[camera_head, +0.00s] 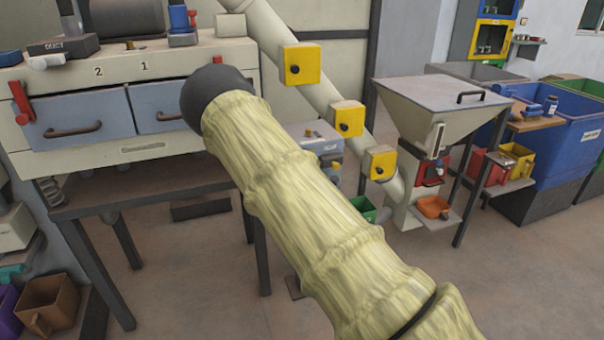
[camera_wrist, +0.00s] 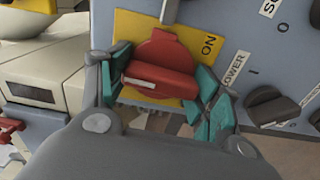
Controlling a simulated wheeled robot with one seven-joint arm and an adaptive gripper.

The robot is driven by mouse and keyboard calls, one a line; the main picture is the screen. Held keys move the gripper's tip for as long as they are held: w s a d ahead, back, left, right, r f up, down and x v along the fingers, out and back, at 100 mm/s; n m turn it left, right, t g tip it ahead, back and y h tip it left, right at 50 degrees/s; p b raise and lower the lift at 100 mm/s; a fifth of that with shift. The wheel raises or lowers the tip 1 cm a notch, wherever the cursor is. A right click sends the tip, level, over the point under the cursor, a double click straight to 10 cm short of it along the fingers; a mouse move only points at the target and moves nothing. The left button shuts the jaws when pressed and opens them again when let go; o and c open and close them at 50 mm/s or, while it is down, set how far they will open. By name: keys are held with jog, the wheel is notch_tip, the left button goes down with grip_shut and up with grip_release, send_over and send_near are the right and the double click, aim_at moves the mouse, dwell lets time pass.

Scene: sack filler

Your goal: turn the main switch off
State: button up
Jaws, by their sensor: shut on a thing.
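The main switch is a red rotary knob (camera_wrist: 160,68) on a yellow plate (camera_wrist: 140,27), seen in the wrist view. The word ON is printed on the plate to the right of the knob. The knob's grip bar lies nearly level across the picture, with a white mark at its left part. My gripper (camera_wrist: 158,88) is shut on the red knob, with a teal-padded finger on each side of it. In the head view my sleeved arm covers the middle, and neither my gripper nor the switch shows there.
A black knob (camera_wrist: 272,106) sits close to the right of my gripper on the same grey panel, beside partly cut-off lettering. In the head view a cabinet with two drawers (camera_head: 75,118) stands left, and a hopper (camera_head: 440,107) stands right. Open floor lies at the lower right.

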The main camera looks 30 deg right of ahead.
jog(key=shift+n, duration=0.3)
dwell(0.4)
jog(key=o, duration=1)
jog(key=v, duration=1.2)
